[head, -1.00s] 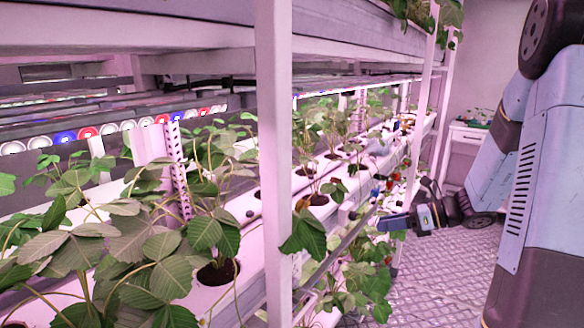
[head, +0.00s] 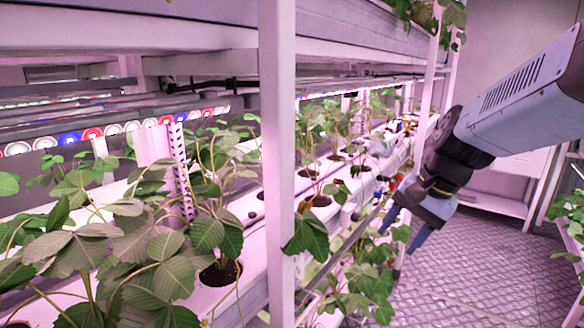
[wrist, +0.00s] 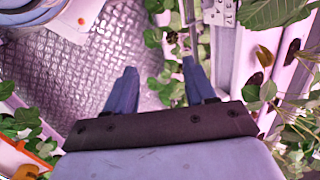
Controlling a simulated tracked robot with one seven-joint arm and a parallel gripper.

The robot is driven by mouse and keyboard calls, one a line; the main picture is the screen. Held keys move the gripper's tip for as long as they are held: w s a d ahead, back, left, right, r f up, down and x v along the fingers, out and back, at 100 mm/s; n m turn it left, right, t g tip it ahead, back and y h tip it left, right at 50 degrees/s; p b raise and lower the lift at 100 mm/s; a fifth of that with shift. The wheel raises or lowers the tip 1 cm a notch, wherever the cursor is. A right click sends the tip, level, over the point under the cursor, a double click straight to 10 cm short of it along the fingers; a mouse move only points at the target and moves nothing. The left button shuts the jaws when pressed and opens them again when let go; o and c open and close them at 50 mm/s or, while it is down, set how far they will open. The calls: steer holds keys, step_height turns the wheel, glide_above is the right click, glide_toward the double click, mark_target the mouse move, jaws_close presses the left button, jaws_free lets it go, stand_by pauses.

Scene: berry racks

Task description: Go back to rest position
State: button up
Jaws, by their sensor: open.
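My gripper (head: 402,232) hangs in the aisle beside the front of the rack, at the right of the head view. Its two blue fingers are apart, with nothing between them. The wrist view also shows my gripper (wrist: 159,70) open and empty, over the metal floor and some leaves. Strawberry plants (head: 160,245) grow in the white trough of the rack. A few small red berries (head: 393,186) show just beyond my gripper, apart from it as far as I can tell.
A white rack post (head: 278,150) stands in front. The patterned floor (head: 470,265) of the aisle is clear. More plants (head: 572,215) stand at the right edge. Leaves (head: 365,275) hang from the rack below my gripper.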

steer(key=s+d+r+n+t+h, duration=0.2)
steer(key=s+r+n+t+h, duration=0.1)
steer(key=s+r+n, duration=0.2)
steer(key=shift+s+d+r+n+t+h, duration=0.15)
steer(key=shift+s+d+n+t+h, duration=0.35)
steer(key=shift+n, duration=0.8)
steer(key=shift+a, duration=0.15)
